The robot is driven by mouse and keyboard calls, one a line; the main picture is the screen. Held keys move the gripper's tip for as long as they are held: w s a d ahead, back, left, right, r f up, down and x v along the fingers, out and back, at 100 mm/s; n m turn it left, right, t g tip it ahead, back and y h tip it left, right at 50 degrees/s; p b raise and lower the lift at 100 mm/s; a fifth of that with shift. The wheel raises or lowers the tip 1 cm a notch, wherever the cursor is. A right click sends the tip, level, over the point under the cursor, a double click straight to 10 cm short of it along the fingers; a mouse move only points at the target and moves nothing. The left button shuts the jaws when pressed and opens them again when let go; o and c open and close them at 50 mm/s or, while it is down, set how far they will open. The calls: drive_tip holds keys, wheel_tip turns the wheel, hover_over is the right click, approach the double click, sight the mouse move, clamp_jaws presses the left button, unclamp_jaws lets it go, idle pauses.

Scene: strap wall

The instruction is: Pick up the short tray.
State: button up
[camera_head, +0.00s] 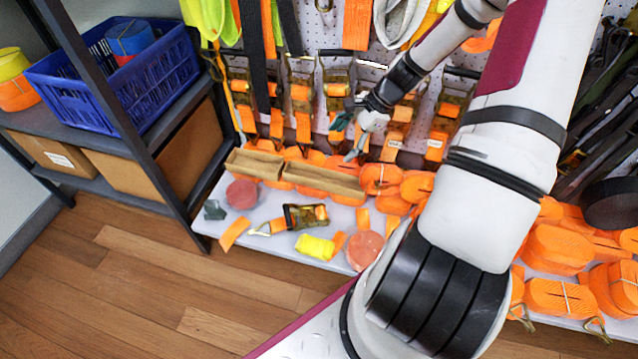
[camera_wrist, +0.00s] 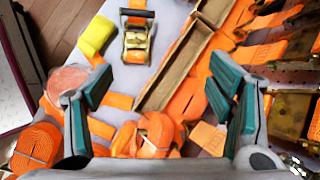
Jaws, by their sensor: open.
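Two narrow open tan trays lie end to end on the white shelf. The short tray (camera_head: 254,164) is the left one in the head view; in the wrist view its near part (camera_wrist: 212,12) is at the top edge, the rest cut off. The longer tray (camera_head: 322,182) is to its right and runs diagonally through the middle of the wrist view (camera_wrist: 172,68). My gripper (camera_head: 346,140) is open and empty, above the shelf near the longer tray's right end, away from the short tray. In the wrist view, its teal fingers (camera_wrist: 160,88) are wide apart.
Orange strap rolls (camera_head: 381,178) crowd behind and right of the trays. A ratchet buckle (camera_head: 305,217), a yellow strap roll (camera_head: 314,246) and reddish discs (camera_head: 242,194) lie in front. Straps hang on the pegboard behind. A dark rack post (camera_head: 150,150) stands left of the shelf.

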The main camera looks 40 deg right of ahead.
sight(325, 177)
drive_tip(key=d+f+m+t+b, duration=0.2)
drive_tip(key=d+f+m+b, duration=0.15)
drive_tip(key=f, duration=0.35)
drive_tip(key=d+f+m+t+b, duration=0.2)
drive_tip(key=f+m, duration=0.2)
drive_tip(key=f, duration=0.4)
drive_tip(key=b+x, duration=0.2)
drive_tip(key=x, duration=0.6)
drive_tip(key=shift+w+d, duration=0.1)
drive_tip(key=shift+w, duration=0.15)
drive_tip(key=shift+b+x, duration=1.6)
drive_tip(key=shift+x, duration=1.15)
drive_tip(key=shift+w+d+r, duration=0.1)
drive_tip(key=shift+r, duration=0.05)
drive_tip(key=c, duration=1.2)
